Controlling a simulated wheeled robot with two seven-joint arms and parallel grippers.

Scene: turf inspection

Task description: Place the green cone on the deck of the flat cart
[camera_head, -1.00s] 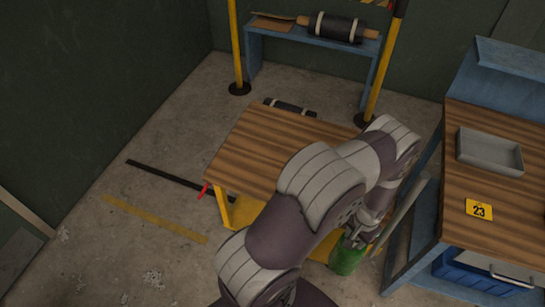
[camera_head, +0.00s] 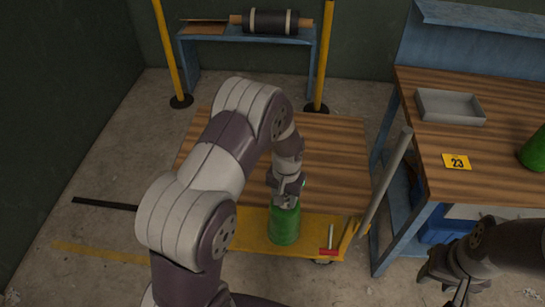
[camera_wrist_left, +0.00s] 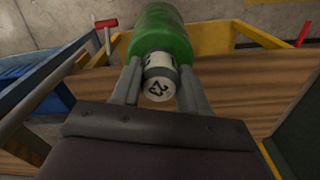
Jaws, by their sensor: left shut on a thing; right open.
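My left gripper (camera_head: 287,196) is shut on the narrow top of the green cone (camera_head: 285,226). In the left wrist view the green cone (camera_wrist_left: 162,32) hangs between the fingers, its pale end with dark marks towards me. The flat cart has a brown plank deck (camera_head: 335,160) and a yellow frame (camera_head: 255,232). In the head view the cone overlaps the deck's near edge and the frame; I cannot tell its height above them. My right gripper (camera_head: 462,292) is open and empty at the lower right, in front of the workbench.
The workbench (camera_head: 430,165) at the right carries a grey tray (camera_head: 450,106), a yellow 23 plate (camera_head: 457,162) and another green object (camera_head: 535,150), cut off by the frame. A grey bar (camera_head: 385,185) rises at the cart's right. Yellow posts (camera_head: 323,60) stand behind.

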